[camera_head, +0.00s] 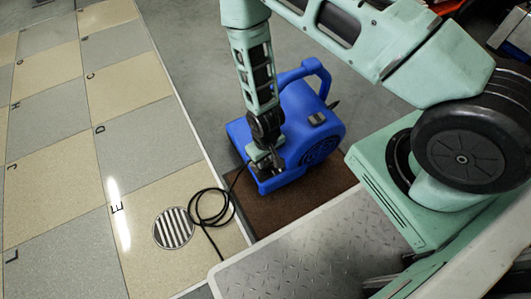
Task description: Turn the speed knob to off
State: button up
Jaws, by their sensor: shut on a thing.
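A blue blower (325,135) with a carrying handle stands on a brown mat. My gripper (264,166) reaches down from above to the left front part of the blower. Its jaws are closed on a small part there, which I take for the speed knob; the jaws hide it, so its setting cannot be read. A small dark part (317,118) sits on top of the blower, clear of my gripper.
The brown mat (300,206) lies under the blower. A black cable (212,215) loops on the tiled floor beside a round striped drain (173,228). Lettered beige and grey tiles (128,137) fill the left. Grey floor (195,65) behind the blower is clear.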

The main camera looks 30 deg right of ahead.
aim_at(265, 161)
jog(key=shift+n+p, duration=0.9)
jog(key=shift+n, duration=0.3)
jog(key=o, duration=1)
notch_tip(265, 161, up, 17)
jog(key=p, duration=0.7)
jog(key=shift+r+p, duration=0.2)
jog(key=shift+p, duration=0.2)
